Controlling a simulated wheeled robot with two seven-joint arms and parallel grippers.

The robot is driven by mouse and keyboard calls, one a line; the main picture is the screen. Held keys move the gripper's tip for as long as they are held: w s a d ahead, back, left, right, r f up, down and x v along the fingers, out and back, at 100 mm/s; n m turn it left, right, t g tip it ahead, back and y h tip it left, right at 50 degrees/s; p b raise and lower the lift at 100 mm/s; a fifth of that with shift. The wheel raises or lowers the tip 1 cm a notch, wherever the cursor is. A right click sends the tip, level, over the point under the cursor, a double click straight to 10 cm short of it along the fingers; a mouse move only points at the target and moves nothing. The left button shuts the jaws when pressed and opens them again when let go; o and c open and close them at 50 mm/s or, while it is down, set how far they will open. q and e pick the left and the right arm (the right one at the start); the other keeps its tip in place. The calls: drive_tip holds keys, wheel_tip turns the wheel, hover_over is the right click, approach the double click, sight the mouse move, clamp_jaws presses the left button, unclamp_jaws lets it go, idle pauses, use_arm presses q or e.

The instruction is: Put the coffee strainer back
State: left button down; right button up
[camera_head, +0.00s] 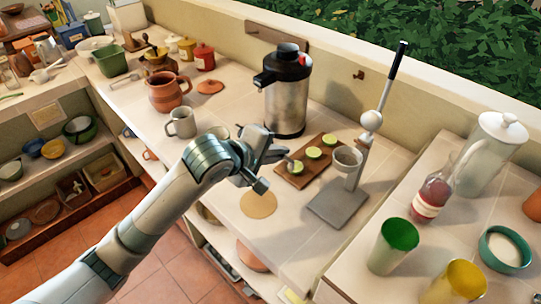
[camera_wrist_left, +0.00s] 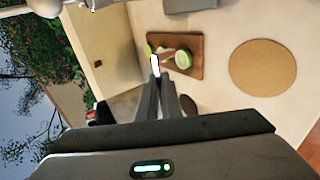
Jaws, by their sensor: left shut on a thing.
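My left gripper (camera_head: 268,158) is above the counter, in front of the steel dispenser and by the left end of the lime board. It is shut on a thin pale piece, seen at the fingertips in the left wrist view (camera_wrist_left: 156,66). I take this piece to be part of the coffee strainer; its shape is mostly hidden or too small to tell. A dark oval (camera_wrist_left: 189,103) shows beside the fingers in the wrist view; I cannot tell what it is. My right gripper is not in view.
A board (camera_head: 290,178) with lime halves lies near the gripper, beside a lever press (camera_head: 338,205) and a round mat (camera_head: 258,204). The steel dispenser (camera_head: 286,105) stands behind. A grey mug (camera_head: 182,123) and a clay jug (camera_head: 168,92) stand left. Counter is bare near the mat.

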use_arm(q)
drive_tip(key=w+f, duration=0.2)
drive_tip(key=w, duration=0.1)
drive_tip(key=w+f+p, duration=0.1)
drive_tip(key=w, duration=0.2)
drive_tip(key=w+a+f+p, duration=0.1)
drive_tip(key=w+f, duration=0.1)
drive_tip(key=w, duration=0.1)
drive_tip(key=shift+w+a+f, duration=0.1)
drive_tip(key=shift+w+f, duration=0.25)
drive_tip(key=shift+w, duration=0.05)
drive_tip(key=shift+w+f, duration=0.3)
drive_tip(key=shift+w, duration=0.05)
wheel_tip(320, 180, down, 3)
drive_tip(key=shift+f+p, duration=0.2)
drive_tip(key=shift+p, duration=0.75)
drive_tip(key=shift+f, duration=0.35)
drive_tip(key=shift+f, duration=0.45)
